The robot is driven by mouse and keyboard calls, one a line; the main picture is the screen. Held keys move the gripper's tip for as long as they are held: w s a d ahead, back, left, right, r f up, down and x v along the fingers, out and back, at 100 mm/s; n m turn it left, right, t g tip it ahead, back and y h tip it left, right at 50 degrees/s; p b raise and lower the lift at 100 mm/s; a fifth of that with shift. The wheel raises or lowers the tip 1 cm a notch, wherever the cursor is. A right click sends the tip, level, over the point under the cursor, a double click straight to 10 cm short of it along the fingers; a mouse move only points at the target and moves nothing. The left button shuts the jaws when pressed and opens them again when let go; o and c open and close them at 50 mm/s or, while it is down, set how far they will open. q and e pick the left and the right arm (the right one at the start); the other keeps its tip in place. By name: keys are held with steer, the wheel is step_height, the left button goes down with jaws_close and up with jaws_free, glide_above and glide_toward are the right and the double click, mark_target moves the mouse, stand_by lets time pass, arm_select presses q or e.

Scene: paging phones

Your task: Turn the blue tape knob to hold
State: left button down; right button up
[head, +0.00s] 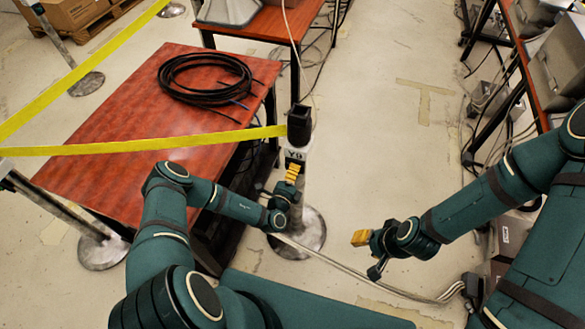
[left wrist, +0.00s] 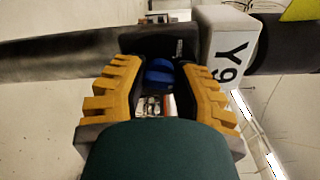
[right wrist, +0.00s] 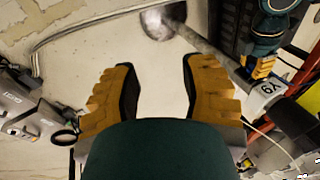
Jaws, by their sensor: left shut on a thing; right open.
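The blue knob (left wrist: 158,73) shows in the left wrist view between the yellow fingers, on the dark part of a post. The post (head: 303,185) stands upright in the head view, with a dark top, a white block marked Y9 (left wrist: 228,48) and a round metal base. My left gripper (head: 292,173) is at the post just below its head, shut on the blue knob. The knob is hidden in the head view. My right gripper (head: 361,238) is open and empty, to the right of the post. Its fingers stand apart in the right wrist view (right wrist: 158,85).
Yellow tape (head: 190,142) runs left from the post's head across the red-brown table (head: 110,130), which bears a coil of black cable (head: 205,80). Another post base (head: 102,248) stands at left. Cables lie on the floor.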

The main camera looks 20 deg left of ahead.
arm_select(q)
steer(key=m+p, duration=0.2)
steer(key=m, duration=0.2)
steer(key=shift+r, duration=0.15)
steer(key=shift+a+m+p, duration=0.1)
steer(key=shift+m+p, duration=0.6)
steer(key=shift+m, duration=0.4)
steer(key=shift+w, duration=0.1)
steer(key=c, duration=0.7)
jaws_free()
steer(key=shift+o, duration=0.2)
